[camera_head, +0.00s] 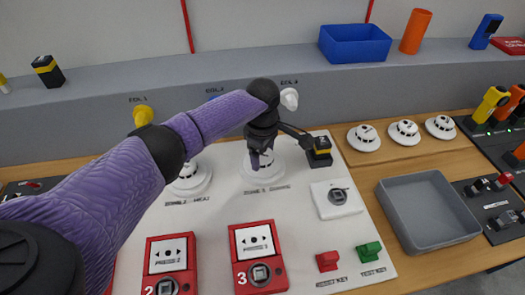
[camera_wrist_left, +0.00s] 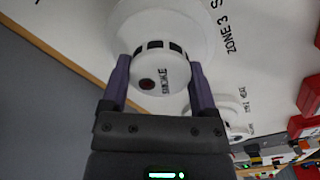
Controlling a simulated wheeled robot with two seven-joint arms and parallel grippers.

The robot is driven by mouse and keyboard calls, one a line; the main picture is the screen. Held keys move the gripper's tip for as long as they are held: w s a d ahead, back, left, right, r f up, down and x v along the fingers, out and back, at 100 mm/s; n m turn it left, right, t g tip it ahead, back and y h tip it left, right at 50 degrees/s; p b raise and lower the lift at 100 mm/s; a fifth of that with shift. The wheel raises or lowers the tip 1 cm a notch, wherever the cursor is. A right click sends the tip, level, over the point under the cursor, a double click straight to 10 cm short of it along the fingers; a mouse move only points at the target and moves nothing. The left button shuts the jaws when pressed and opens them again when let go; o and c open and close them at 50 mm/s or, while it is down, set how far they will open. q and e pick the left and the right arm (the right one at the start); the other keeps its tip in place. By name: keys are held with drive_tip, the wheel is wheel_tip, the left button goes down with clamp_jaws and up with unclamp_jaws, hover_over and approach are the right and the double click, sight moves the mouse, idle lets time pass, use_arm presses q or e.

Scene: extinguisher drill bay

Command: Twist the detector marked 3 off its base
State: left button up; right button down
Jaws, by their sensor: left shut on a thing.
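The detector marked 3 is a white round head with dark slots (camera_wrist_left: 160,75), in front of a wider white base (camera_wrist_left: 190,22) beside the printed words ZONE 3 in the left wrist view. In the head view the detector (camera_head: 265,158) is on the white board, partly hidden by my left gripper (camera_head: 260,155). My left gripper (camera_wrist_left: 160,85) is shut on the detector, one purple finger on each side. I cannot tell whether the detector is loose in its base. My right gripper is not in view.
Another detector (camera_head: 190,178) is left of the held one. Red call points (camera_head: 259,257) line the front. Several spare white detectors (camera_head: 364,138) and an empty grey tray (camera_head: 428,209) are at right. A black-and-yellow block (camera_head: 320,152) stands close right of my gripper.

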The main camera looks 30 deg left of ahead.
use_arm(q)
drive_tip(key=shift+r+p, duration=0.1)
drive_tip(key=shift+p, duration=0.3)
drive_tip(key=shift+n+p, duration=0.7)
drive_tip(key=shift+n, duration=0.1)
drive_tip(key=shift+n+p, duration=0.9)
drive_tip(key=shift+n, duration=0.2)
